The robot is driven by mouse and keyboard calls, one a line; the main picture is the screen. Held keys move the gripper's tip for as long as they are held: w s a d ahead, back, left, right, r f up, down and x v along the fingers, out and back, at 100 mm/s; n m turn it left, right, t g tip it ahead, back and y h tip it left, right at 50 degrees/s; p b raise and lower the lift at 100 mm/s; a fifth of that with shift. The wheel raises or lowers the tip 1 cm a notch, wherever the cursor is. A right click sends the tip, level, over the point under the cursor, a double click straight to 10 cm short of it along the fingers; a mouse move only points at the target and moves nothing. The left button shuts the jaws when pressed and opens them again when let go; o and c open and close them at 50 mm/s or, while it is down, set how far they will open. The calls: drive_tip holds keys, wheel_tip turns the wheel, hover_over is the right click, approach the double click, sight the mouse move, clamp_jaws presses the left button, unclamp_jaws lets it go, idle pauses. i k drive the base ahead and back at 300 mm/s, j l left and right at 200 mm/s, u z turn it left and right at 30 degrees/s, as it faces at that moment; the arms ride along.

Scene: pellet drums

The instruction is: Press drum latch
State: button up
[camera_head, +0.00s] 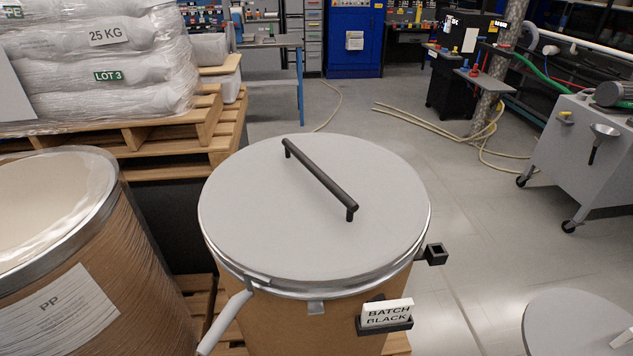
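A brown fibre drum (300,325) stands in the middle foreground. A grey round lid (255,200) with a black bar handle (322,181) lies on it. A metal clamp ring (350,287) runs around the lid's rim. The latch lever (225,321) is at the drum's front left; it slants down and outward, its lower end standing away from the drum wall. My gripper is not in view.
An open drum (60,310) labelled PP stands close on the left. Wrapped sacks (100,60) sit on wooden pallets (190,140) behind. A "BATCH BLACK" card (387,313) and a black bracket (435,254) stick out at the drum's right. A grey disc (575,325) is at lower right. Floor between is clear.

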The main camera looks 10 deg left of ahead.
sight(235, 303)
drive_tip(key=i+j+u, duration=0.2)
drive_tip(key=j, duration=0.2)
drive_tip(key=i+j+u, duration=0.15)
drive_tip(key=j, duration=0.25)
drive_tip(key=i+j+u, duration=0.2)
drive_tip(key=j, duration=0.15)
drive_tip(key=k, duration=0.1)
